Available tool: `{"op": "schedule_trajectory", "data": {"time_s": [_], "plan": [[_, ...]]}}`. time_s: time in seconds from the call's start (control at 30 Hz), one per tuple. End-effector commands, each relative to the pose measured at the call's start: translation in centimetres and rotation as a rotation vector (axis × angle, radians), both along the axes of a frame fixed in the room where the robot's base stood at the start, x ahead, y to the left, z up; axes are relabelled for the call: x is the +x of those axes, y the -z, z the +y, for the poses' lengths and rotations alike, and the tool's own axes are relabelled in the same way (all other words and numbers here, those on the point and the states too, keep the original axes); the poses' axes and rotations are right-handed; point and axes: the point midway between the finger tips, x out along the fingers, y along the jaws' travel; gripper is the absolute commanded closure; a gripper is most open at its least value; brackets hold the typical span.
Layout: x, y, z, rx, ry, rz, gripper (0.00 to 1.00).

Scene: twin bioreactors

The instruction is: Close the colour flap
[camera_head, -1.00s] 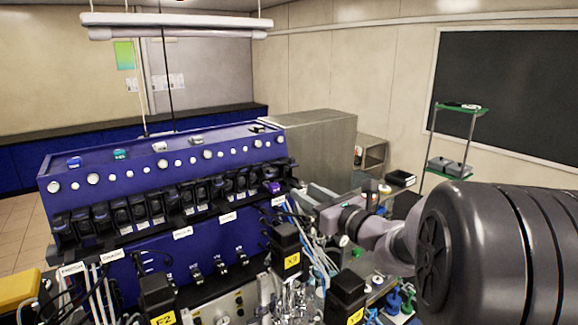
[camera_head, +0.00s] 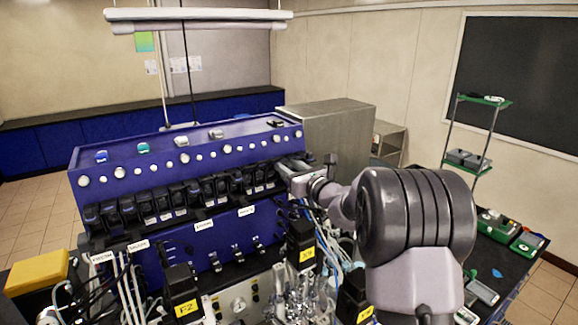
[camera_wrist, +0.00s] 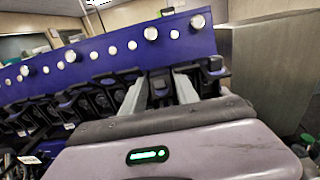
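The blue bioreactor cabinet (camera_head: 140,196) stands at left centre, with a row of black flaps (camera_head: 178,196) along its front. My gripper (camera_head: 287,171) is at the right end of this row. In the wrist view, the two grey fingers of my gripper (camera_wrist: 160,92) are apart, with part of a black flap unit (camera_wrist: 160,82) showing between them. I cannot tell whether they touch it. No coloured flap shows clearly now; my gripper and arm cover part of the row's right end.
Black boxes with yellow labels (camera_head: 183,292), tubes and glassware crowd the front of the cabinet. A grey metal cabinet (camera_head: 335,125) stands behind its right end. A green-shelved rack (camera_head: 484,103) is at the right. A yellow box (camera_head: 37,271) is at the lower left.

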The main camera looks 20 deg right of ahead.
Motion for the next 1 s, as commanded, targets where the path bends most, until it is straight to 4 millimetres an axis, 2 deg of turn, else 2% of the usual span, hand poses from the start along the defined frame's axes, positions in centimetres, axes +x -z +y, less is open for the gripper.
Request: {"op": "schedule_trajectory", "data": {"time_s": [0.07,0.1,0.27,0.47,0.7,1.0], "plan": [[0.0,0.0,0.0,0.000,0.000,0.000,0.64],[0.0,0.0,0.0,0.000,0.000,0.000,0.68],[0.0,0.0,0.0,0.000,0.000,0.000,0.99],[0.0,0.4,0.0,0.002,0.000,-0.015,1.00],[0.1,1.6,0.0,0.028,-0.001,-0.147,1.00],[0.1,0.8,0.0,0.049,-0.001,-0.251,1.00]]}}
